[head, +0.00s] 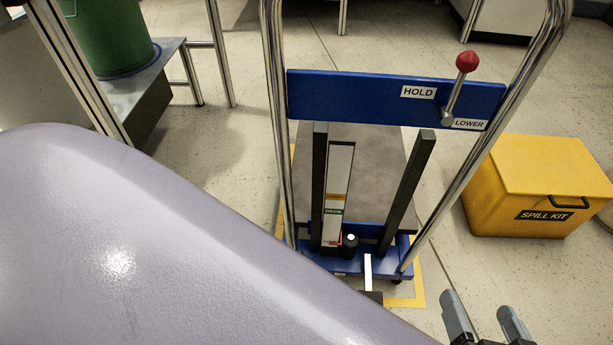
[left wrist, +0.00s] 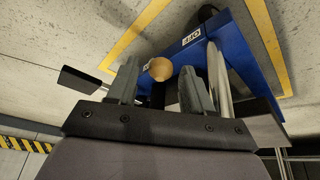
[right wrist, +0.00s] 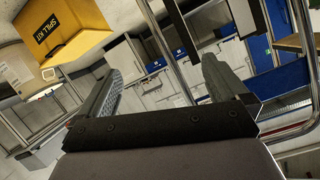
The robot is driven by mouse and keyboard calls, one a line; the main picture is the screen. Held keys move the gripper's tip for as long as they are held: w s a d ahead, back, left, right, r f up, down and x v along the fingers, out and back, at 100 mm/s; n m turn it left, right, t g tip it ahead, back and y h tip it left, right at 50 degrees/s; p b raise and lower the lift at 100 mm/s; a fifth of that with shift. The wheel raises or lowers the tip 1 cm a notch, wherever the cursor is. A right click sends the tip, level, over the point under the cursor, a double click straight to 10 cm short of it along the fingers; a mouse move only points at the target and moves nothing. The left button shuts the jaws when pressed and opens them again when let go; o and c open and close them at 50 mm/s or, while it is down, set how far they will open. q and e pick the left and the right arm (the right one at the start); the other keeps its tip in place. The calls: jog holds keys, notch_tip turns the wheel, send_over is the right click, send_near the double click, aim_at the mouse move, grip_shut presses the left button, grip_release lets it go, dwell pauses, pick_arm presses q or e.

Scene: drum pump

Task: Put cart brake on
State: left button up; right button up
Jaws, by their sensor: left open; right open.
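The cart has a chrome handle frame, a blue panel (head: 340,98) and a blue base (head: 340,263). At the base front, a pale bar (head: 367,270) leads to a dark pedal (head: 371,297), partly hidden by my left arm. The left wrist view shows the blue base (left wrist: 232,45) with an OFF label (left wrist: 191,39) and a black pedal (left wrist: 80,80) on a thin rod. My left gripper (left wrist: 160,72) is open; a tan round knob (left wrist: 160,69) appears between its fingers, contact unclear. My right gripper (head: 485,312) is open and empty, right of the cart.
A red-knobbed lever (head: 467,62) on the panel stands between HOLD and LOWER labels. A yellow spill kit box (head: 540,175) sits on the floor to the right. A green drum (head: 112,40) stands at the left. Yellow floor tape (head: 418,290) surrounds the cart base.

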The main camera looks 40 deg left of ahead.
pick_arm(q)
jog(key=shift+b+x, duration=0.3)
jog(key=shift+x, duration=0.55)
jog(key=shift+b+x, duration=0.5)
jog(key=shift+x, duration=0.25)
pick_arm(e)
jog(key=shift+d+f+t, duration=0.15)
jog(key=shift+d+t, duration=0.35)
jog(key=shift+d, duration=0.05)
jog(key=shift+n, duration=0.3)
pick_arm(q)
grip_shut()
